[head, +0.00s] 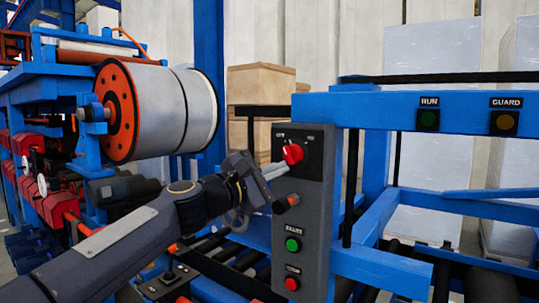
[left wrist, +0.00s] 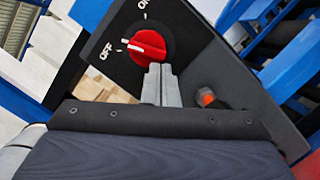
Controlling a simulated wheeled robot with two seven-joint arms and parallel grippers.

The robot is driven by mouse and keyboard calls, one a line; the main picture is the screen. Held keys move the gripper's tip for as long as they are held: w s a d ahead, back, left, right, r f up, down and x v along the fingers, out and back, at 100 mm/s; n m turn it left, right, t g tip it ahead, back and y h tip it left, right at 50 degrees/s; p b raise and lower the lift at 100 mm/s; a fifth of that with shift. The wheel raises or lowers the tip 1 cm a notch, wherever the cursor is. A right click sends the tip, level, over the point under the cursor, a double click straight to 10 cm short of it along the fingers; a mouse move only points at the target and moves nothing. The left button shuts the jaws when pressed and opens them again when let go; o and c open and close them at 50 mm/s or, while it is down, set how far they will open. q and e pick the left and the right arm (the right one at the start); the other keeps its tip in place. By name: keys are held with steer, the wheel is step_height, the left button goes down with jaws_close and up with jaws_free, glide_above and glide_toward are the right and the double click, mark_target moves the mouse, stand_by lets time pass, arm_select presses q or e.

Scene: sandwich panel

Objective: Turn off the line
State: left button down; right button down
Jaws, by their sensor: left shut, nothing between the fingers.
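A red rotary knob (head: 292,153) sits near the top of a dark upright control panel (head: 312,215). In the left wrist view the knob (left wrist: 147,47) lies between an ON label at its top and an OFF label at its left. A pale mark on the knob appears to face the OFF side. My left gripper (head: 274,171) is shut and empty, its fingertips just below the knob in the head view. In the left wrist view the fingertips (left wrist: 160,70) overlap the knob's lower edge; I cannot tell whether they touch it. My right gripper is not in view.
Below the knob are an orange-tipped black switch (head: 286,203), a green button (head: 293,245) and a red button (head: 292,283). A blue beam carries a green RUN lamp (head: 429,119) and an amber GUARD lamp (head: 505,122). A large coil (head: 175,110) stands left.

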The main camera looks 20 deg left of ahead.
arm_select(q)
steer(key=shift+d+n, duration=0.1)
steer(key=shift+n, duration=0.5)
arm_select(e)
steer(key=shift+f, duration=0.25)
arm_select(q)
steer(key=shift+f, duration=0.1)
